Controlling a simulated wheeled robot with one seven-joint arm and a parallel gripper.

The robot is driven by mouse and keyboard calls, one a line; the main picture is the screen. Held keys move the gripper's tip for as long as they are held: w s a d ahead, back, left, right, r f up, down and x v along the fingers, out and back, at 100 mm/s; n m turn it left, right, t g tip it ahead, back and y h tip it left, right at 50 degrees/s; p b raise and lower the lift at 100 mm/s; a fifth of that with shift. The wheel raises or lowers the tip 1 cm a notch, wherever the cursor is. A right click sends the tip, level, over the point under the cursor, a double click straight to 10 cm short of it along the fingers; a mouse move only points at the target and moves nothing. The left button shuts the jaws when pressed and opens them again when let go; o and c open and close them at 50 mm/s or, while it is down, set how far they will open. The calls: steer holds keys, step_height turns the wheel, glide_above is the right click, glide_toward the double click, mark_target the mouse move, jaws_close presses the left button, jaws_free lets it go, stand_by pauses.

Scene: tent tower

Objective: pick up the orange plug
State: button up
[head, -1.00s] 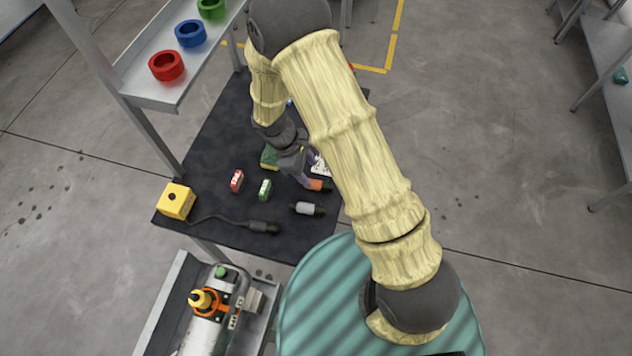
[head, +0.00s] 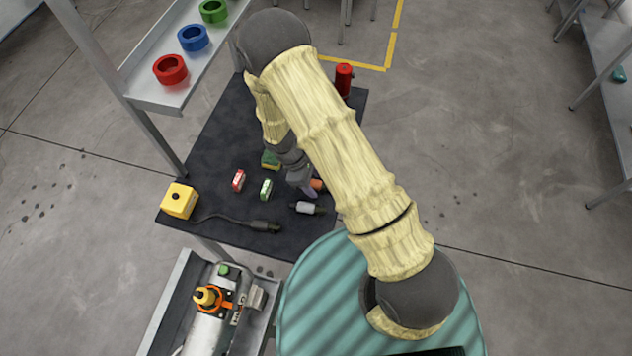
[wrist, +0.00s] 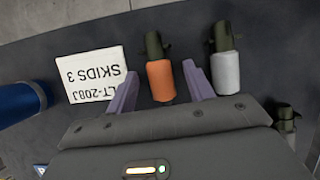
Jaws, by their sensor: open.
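The orange plug (wrist: 160,80) lies on the dark table, its dark connector end pointing away from my gripper in the wrist view. It also shows in the head view (head: 317,185), partly hidden by my arm. My gripper (wrist: 160,85) is open, with one purple finger on each side of the plug's orange body and a gap on both sides.
A grey plug (wrist: 226,72) lies just right of my right finger. A white card (wrist: 90,74) reading "LT-20BJ SKIDS 3" lies left of the left finger, with a blue cylinder (wrist: 20,103) beyond.

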mark_target(313, 182)
steer(key=shift+c, duration=0.2)
steer(key=c, duration=1)
steer(key=shift+r, duration=0.2)
step_height(313, 182, up, 10)
steer(key=shift+f+b, duration=0.15)
steer(key=shift+b, duration=1.1)
steer(key=shift+s+a, duration=0.1)
